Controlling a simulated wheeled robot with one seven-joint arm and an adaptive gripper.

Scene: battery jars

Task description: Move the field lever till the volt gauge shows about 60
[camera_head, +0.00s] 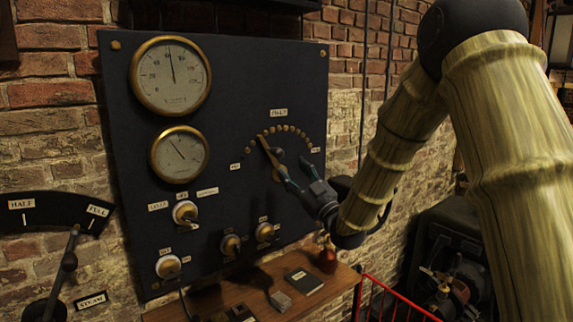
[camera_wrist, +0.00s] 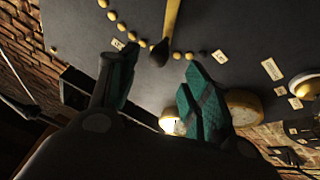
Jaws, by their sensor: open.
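A dark panel (camera_head: 225,80) carries a large brass-rimmed gauge (camera_head: 171,75) above a smaller one (camera_head: 179,154). I cannot read which is the volt gauge. The large gauge's needle points nearly straight up; its figures are too small to read surely. The brass field lever (camera_head: 267,146) leans up and left below an arc of brass studs (camera_head: 290,129). My gripper (camera_head: 291,166) is open in front of the lever. In the wrist view the lever (camera_wrist: 172,18) ends in a dark knob (camera_wrist: 160,52), beyond and between the teal fingertips (camera_wrist: 160,75). Contact does not show.
Several switches, one of them a white-based switch (camera_head: 184,213), sit low on the panel. A wooden shelf (camera_head: 335,283) below holds a dark booklet (camera_head: 304,282) and small items. A steam lever (camera_head: 69,262) stands at left, a red rail (camera_head: 400,304) at lower right.

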